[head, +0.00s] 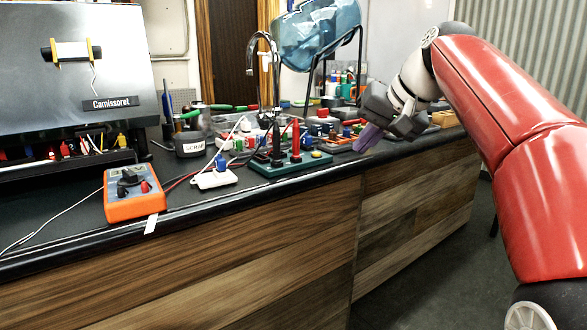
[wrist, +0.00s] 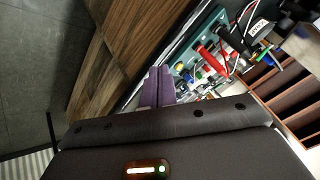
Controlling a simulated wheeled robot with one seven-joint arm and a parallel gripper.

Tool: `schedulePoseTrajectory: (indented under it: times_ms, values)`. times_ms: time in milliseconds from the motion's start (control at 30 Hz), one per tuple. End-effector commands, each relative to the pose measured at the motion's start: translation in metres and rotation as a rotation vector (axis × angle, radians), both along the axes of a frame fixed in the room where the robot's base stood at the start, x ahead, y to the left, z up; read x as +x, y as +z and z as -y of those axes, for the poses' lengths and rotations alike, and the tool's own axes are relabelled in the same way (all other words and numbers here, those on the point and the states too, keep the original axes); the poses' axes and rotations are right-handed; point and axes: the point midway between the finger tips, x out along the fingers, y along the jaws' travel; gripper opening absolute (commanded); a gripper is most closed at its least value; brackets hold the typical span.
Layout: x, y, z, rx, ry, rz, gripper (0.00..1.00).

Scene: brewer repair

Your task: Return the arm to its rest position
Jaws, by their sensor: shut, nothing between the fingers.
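In the wrist view the purple fingers (wrist: 158,88) lie side by side near the bench edge. A green board with red and black probes (head: 290,162) stands on the bench to the left of my gripper, apart from it. The board also shows in the wrist view (wrist: 200,35).
An orange multimeter (head: 134,193) sits near the bench's front edge at left. A white piece with a blue connector (head: 214,179) lies beside the green board. A scrap container (head: 191,145) and a blue water bottle on a stand (head: 318,33) are behind. The floor (head: 440,262) before the bench is clear.

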Motion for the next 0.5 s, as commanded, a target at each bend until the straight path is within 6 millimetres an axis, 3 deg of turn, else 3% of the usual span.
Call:
schedulePoseTrajectory:
  times_ms: [267,367,500]
  values:
    - [-0.033,-0.041,-0.025,-0.132,-0.030,-0.039,0.00]
    - [-0.055,-0.063,-0.031,-0.193,-0.046,-0.053,0.00]
    - [-0.103,-0.106,-0.028,-0.297,-0.076,-0.064,0.00]
